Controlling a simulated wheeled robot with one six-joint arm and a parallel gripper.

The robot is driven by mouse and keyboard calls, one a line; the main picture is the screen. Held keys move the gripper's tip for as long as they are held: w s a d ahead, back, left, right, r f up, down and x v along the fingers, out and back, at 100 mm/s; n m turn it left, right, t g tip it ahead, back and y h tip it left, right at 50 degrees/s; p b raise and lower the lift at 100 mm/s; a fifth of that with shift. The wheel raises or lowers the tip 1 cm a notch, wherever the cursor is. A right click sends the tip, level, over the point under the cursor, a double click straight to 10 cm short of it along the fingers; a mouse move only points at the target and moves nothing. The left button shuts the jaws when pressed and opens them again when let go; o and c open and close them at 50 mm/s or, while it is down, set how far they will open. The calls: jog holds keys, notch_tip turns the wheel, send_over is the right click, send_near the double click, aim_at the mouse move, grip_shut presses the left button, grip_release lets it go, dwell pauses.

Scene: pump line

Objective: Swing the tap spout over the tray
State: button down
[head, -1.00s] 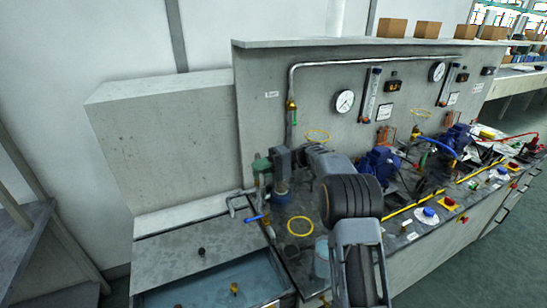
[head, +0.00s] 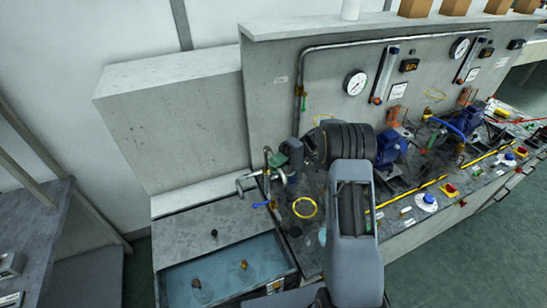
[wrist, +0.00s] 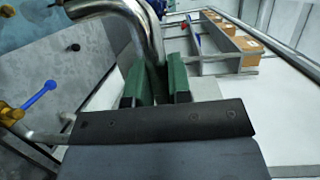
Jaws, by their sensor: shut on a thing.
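The tap (head: 267,185) is a metal pipe at the left end of the bench, with a blue lever (head: 262,205). A bent metal pipe shows at its left, reaching over the grey plate's edge. My gripper (head: 277,159) is at the top of the tap. In the wrist view its green pads (wrist: 158,82) are shut on the curved metal spout (wrist: 150,35). The blue lever also shows in the wrist view (wrist: 38,99), apart from the pads. The likely tray is the water-filled basin (head: 297,268) at the lower left. My arm hides part of the bench.
A grey plate (head: 180,236) with a black knob covers the area behind the water. A yellow ring (head: 304,208) lies on the bench right of the tap. Blue pumps (head: 391,148) stand further right. The panel (head: 325,65) rises behind.

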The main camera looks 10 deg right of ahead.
dwell(0.3)
jog(key=c, duration=1.2)
grip_release()
jog(key=shift+d, duration=0.15)
jog(key=shift+o, duration=0.7)
jog(key=shift+f, duration=0.1)
